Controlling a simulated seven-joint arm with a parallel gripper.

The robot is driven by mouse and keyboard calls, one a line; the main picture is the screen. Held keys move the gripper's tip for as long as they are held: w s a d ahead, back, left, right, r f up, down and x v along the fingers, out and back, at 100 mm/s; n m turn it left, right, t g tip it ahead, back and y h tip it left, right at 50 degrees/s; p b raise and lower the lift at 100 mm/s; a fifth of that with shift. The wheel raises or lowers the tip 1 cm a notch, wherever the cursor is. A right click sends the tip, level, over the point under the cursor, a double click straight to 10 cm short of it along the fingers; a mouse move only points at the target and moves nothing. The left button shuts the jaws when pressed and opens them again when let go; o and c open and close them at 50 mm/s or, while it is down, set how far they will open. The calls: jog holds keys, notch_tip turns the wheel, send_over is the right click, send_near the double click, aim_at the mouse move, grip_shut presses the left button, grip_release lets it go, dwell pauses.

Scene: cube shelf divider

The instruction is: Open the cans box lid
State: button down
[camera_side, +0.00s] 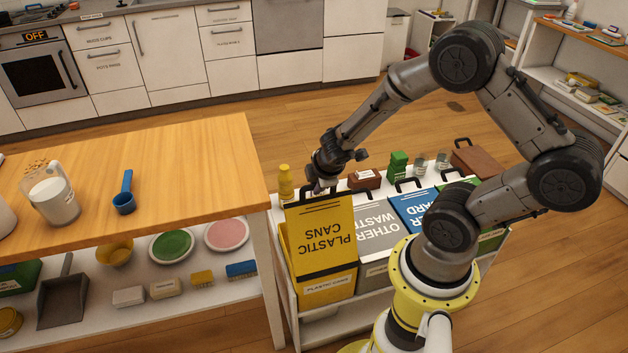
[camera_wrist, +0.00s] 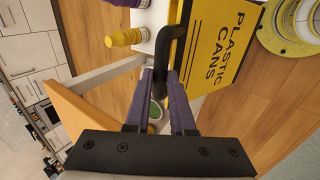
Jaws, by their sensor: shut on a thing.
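The yellow cans box (camera_side: 328,285) stands at the left end of a row of bins on a white cart. Its lid (camera_side: 325,238), marked "PLASTIC CANS", is tilted up, with its far edge raised above the box and a gap showing at the left side. The lid also shows in the wrist view (camera_wrist: 222,40). My gripper (camera_side: 321,190) is at the lid's raised far edge. In the wrist view my gripper's purple fingers (camera_wrist: 166,80) are closed around the black lid handle (camera_wrist: 176,40). The inside of the box is mostly hidden.
A grey "OTHER WASTE" bin (camera_side: 376,228) and a blue bin (camera_side: 418,208) stand just right, lids down. A yellow bottle (camera_side: 285,181) stands close behind the lid. A wooden table (camera_side: 150,165) with a jug (camera_side: 52,192) and blue scoop (camera_side: 125,200) is close on the left.

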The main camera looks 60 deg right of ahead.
jog(key=s+a+t+h, duration=0.1)
jog(key=s+a, duration=0.3)
jog(key=s, duration=0.1)
jog(key=shift+s+a+f, duration=0.2)
jog(key=shift+s+f, duration=0.05)
jog(key=shift+f, duration=0.15)
jog(key=shift+s+h, duration=0.1)
jog(key=shift+h, duration=0.2)
jog(key=c, duration=0.8)
grip_release()
jog(key=shift+o, duration=0.2)
jog(key=shift+r, duration=0.15)
jog(key=shift+w, duration=0.2)
jog(key=shift+r, duration=0.15)
jog(key=v, duration=1.3)
jog(key=shift+s+a, duration=0.15)
jog(key=shift+s, duration=0.2)
